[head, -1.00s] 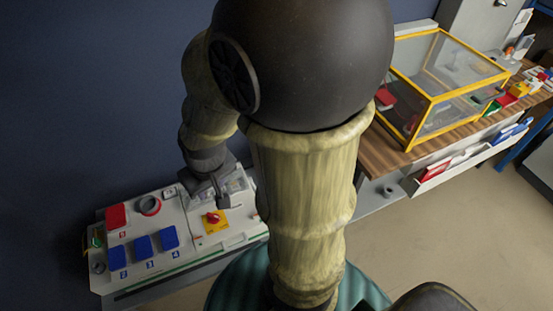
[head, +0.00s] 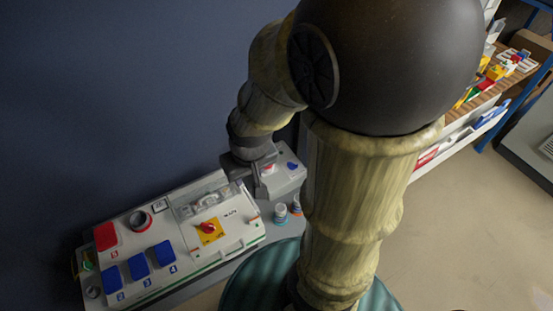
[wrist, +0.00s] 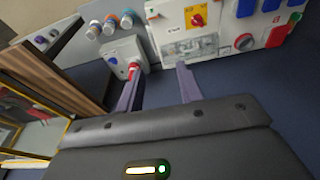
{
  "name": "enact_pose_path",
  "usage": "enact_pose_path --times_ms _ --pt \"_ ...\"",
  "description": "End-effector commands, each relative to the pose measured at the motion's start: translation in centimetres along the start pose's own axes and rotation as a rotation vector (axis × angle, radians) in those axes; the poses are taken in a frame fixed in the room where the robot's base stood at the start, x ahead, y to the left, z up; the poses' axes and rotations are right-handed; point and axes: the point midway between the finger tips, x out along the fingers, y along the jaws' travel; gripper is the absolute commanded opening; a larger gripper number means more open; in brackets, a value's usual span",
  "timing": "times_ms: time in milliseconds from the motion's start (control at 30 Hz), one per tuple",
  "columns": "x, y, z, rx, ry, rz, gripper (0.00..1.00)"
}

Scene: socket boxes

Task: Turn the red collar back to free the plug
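A small red part that looks like the red collar (wrist: 133,68) sits on the front of a grey box (wrist: 118,52) in the wrist view. In the head view the red part (head: 268,169) shows small beside my gripper, on the grey box (head: 288,180) right of the main panel. My gripper (wrist: 158,84) is open, with nothing between its fingers. Its left finger points at the red part and partly overlaps it in the picture; contact cannot be told. In the head view my gripper (head: 250,182) is above the panel's right end. The plug is too small to make out clearly.
The main panel (head: 232,240) carries a red cover (head: 105,237), several blue covers, a red ring (head: 140,220) and a red switch on yellow (head: 208,229). Several round connectors (wrist: 92,32) stand near the grey box. A wooden-topped table (wrist: 50,75) is at left in the wrist view.

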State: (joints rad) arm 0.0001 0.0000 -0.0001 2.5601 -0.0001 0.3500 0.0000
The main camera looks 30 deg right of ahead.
Motion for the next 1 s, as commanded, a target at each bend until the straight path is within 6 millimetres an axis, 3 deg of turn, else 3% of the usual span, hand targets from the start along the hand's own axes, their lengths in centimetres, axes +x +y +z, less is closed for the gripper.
enact_pose_path --times_ms 300,467,500,533,767,1000 --pt "0.0 0.0 0.0 0.000 0.000 0.000 0.36" --pt "0.7 0.2 -0.3 0.007 0.003 0.003 0.68" --pt "1.2 0.3 -0.6 0.012 0.004 0.006 0.76" --pt "1.7 0.5 -0.8 0.017 0.005 0.009 0.76" --pt "7.7 2.8 -4.4 0.092 0.031 0.045 0.76" --pt "14.6 6.5 -9.0 0.201 0.073 0.084 0.76"
